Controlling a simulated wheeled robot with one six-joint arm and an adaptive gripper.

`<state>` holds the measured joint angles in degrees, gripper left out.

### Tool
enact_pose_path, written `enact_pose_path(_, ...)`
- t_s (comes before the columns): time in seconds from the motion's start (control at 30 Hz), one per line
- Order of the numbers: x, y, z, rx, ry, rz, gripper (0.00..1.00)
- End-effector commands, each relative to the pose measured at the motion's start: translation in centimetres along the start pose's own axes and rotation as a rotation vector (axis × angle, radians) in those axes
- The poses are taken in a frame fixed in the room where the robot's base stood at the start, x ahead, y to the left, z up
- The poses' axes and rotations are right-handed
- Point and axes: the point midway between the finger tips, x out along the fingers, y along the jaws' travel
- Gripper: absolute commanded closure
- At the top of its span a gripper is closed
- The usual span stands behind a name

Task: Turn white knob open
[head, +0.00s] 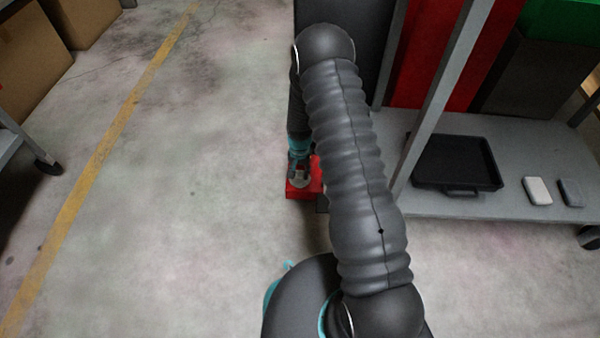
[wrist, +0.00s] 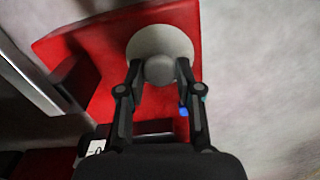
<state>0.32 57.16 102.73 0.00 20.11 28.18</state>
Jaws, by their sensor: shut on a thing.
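The white knob (wrist: 160,69) shows in the wrist view as a round grey-white grip on a pale round disc (wrist: 160,42). It is mounted on a red panel (wrist: 104,98). My gripper (wrist: 158,75) has its two fingers on either side of the knob and is shut on it. In the head view, my gripper (head: 300,168) is small, at the low red block (head: 303,190), and a pale bit of the disc (head: 301,181) shows beneath it. My arm hides part of the red block's right side.
A grey shelf cart (head: 450,205) stands close on the right, with a black tray (head: 455,163) and two small blocks (head: 538,190) on its lower shelf. Concrete floor (head: 170,200) is clear on the left. Cardboard boxes (head: 30,50) are at the far left.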

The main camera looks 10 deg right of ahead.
Motion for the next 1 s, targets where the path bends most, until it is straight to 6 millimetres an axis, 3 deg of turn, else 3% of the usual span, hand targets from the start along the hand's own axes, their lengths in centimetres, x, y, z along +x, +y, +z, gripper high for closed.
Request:
enact_pose_path(0.57,0.01,0.03,0.03,0.036,-0.001,0.0,1.0)
enact_pose_path(0.6,0.0,0.03,0.03,0.036,-0.001,0.0,0.63)
enact_pose_path(0.7,0.01,0.03,0.03,0.035,-0.001,0.0,0.4)
enact_pose_path(1.0,-0.07,0.0,0.0,0.035,0.0,0.0,0.4)
